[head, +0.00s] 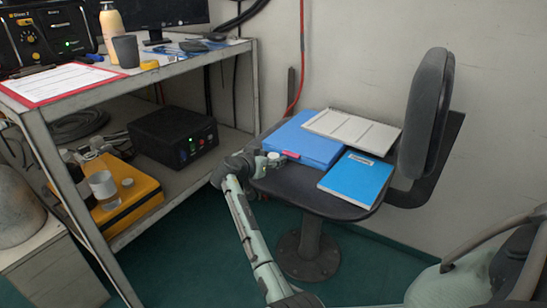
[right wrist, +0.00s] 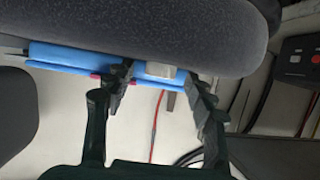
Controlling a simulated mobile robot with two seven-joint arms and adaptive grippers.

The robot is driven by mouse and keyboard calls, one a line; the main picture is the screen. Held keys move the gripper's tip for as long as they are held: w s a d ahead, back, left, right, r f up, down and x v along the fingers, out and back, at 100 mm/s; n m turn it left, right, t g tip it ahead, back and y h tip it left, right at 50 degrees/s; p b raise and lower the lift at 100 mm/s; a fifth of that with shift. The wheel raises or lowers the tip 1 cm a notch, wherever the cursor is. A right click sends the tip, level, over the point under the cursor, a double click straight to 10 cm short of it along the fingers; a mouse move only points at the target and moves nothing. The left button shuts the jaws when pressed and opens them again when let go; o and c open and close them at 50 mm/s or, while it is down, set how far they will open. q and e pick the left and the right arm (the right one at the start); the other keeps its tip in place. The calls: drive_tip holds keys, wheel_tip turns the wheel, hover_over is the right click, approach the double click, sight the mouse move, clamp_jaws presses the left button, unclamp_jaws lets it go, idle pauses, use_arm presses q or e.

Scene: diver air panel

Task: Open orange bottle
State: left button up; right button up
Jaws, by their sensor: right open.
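The orange bottle (head: 111,28), pale orange with a narrow top, stands upright on the top shelf of the metal bench at the upper left, behind a dark grey cup. My right gripper (head: 264,162) is well to the right of and below the bottle, at the left edge of the chair seat. In the right wrist view its two fingers (right wrist: 160,88) are apart. A small pale object (right wrist: 160,70) shows between them, beside the blue binder; I cannot tell whether they touch it. The bottle is not in the right wrist view. My left gripper is not in view.
The chair (head: 350,195) carries a blue binder (head: 303,141), a blue notebook (head: 356,177) and a pale folder (head: 352,131). The bench (head: 150,75) also holds a dark grey cup (head: 125,51) and a red-edged clipboard (head: 62,82). A black box (head: 172,137) sits on its lower shelf.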

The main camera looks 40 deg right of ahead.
drive_tip(key=shift+c, duration=0.4)
drive_tip(key=c, duration=0.7)
drive_tip(key=shift+a, duration=0.1)
